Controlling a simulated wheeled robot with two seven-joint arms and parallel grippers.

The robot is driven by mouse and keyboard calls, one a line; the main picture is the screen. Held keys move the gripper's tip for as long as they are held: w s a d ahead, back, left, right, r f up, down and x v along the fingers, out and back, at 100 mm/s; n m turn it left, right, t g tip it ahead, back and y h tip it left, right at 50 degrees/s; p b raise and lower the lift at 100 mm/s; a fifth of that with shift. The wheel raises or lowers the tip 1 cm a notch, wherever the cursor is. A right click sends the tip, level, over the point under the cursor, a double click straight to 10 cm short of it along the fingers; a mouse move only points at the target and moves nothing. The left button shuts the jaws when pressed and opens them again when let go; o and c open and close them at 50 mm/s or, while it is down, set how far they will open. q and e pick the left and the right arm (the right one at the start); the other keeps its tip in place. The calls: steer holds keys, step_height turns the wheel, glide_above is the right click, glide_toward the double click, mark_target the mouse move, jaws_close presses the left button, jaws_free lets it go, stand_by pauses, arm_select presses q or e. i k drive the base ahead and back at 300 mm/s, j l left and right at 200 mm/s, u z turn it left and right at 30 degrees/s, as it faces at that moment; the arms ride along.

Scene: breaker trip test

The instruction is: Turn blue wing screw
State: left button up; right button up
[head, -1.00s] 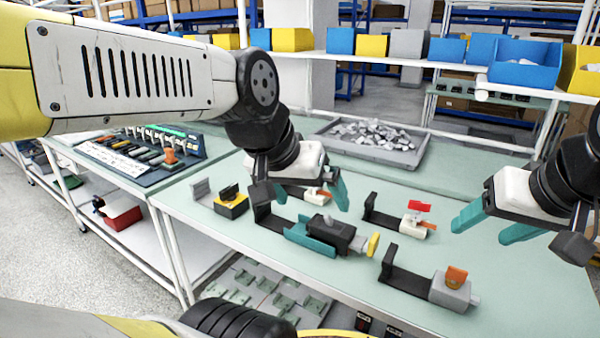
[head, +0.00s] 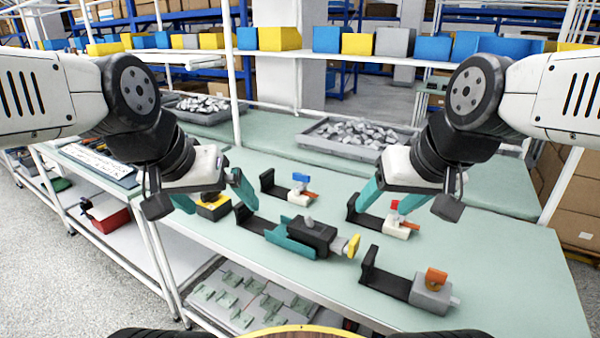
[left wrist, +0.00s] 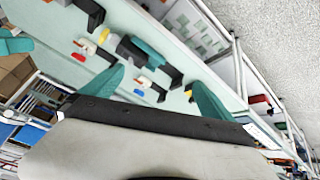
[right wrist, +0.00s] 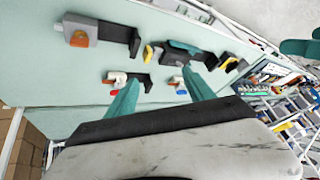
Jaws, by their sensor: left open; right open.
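The blue wing screw (head: 301,177) stands on a small white block with an orange part, on a black bracket at the back of the green bench. It also shows in the left wrist view (left wrist: 139,92) and the right wrist view (right wrist: 182,92). My left gripper (head: 215,198) is open and empty, left of the blue wing screw and above the bench near a yellow-and-black block. My right gripper (head: 390,203) is open, to the right of the blue wing screw and over the red-winged fixture (head: 394,205), partly overlapping it in view. Neither gripper touches the blue wing screw.
A dark fixture with a yellow wing (head: 353,246) and teal side stands in the middle front. A grey fixture with an orange wing (head: 436,279) is at the front right. A grey tray (head: 312,141) of metal parts lies behind. The right of the bench is clear.

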mark_target(301, 178)
steer(key=i+j+z, duration=0.25)
steer(key=j, duration=0.25)
steer(key=i+j+z, duration=0.1)
steer(key=j+z, duration=0.15)
steer(key=j, duration=0.25)
steer(key=i+j+z, duration=0.1)
steer(key=j+z, duration=0.15)
steer(key=j, duration=0.3)
steer(key=j+z, duration=0.25)
steer(key=j, duration=0.3)
steer(key=i, duration=0.05)
